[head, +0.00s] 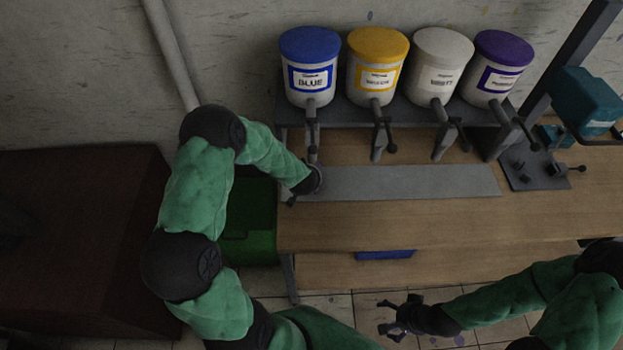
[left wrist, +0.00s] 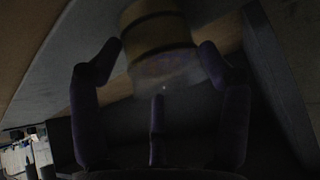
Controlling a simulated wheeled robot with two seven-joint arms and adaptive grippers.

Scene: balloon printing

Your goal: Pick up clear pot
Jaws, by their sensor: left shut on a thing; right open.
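The clear pot (left wrist: 165,68) shows dimly in the left wrist view as a see-through round vessel with a darker band and a yellowish-brown upper part. It sits between the fingertips of my left gripper (left wrist: 160,52), which is shut on it. In the head view my left wrist is at the left end of the grey strip, below the blue dispenser's tap; the pot is hidden there. My right gripper (head: 387,318) is open and empty, in front of the bench above the tiled floor.
Blue (head: 310,65), yellow (head: 376,65), white (head: 436,65) and purple (head: 496,68) lidded dispensers stand on a shelf with taps above the wooden bench (head: 400,225). A teal press (head: 585,100) is at the right. A green bin (head: 250,225) is below left. The grey strip (head: 420,182) looks clear.

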